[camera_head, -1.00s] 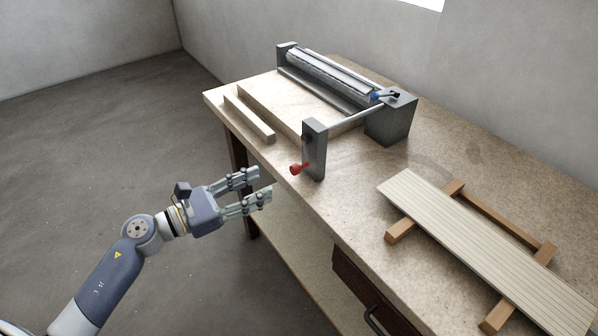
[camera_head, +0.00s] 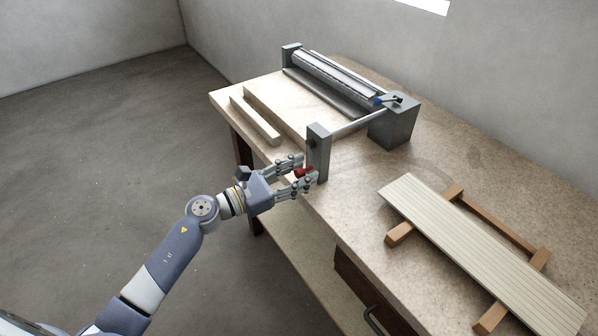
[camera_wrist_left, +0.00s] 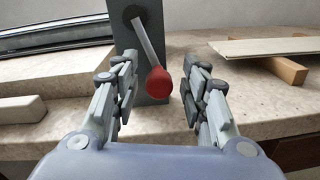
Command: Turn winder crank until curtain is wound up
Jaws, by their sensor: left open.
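The winder (camera_head: 330,82) stands at the back of the bench, with a metal roller between two grey end blocks. A rod runs from its right block (camera_head: 393,122) to a grey post (camera_head: 318,152) near the bench's front edge. The crank's red knob (camera_head: 304,172) is at this post. In the left wrist view, the red knob (camera_wrist_left: 159,82) hangs on a light crank arm (camera_wrist_left: 146,44), down and slightly right of its pivot. My left gripper (camera_head: 308,168) is open, its fingers on either side of the knob with visible gaps. My right gripper is not in view.
A slatted panel (camera_head: 480,250) lies on wooden supports at the right of the bench. The bench top (camera_head: 355,180) is clear between post and panel. Walls stand behind.

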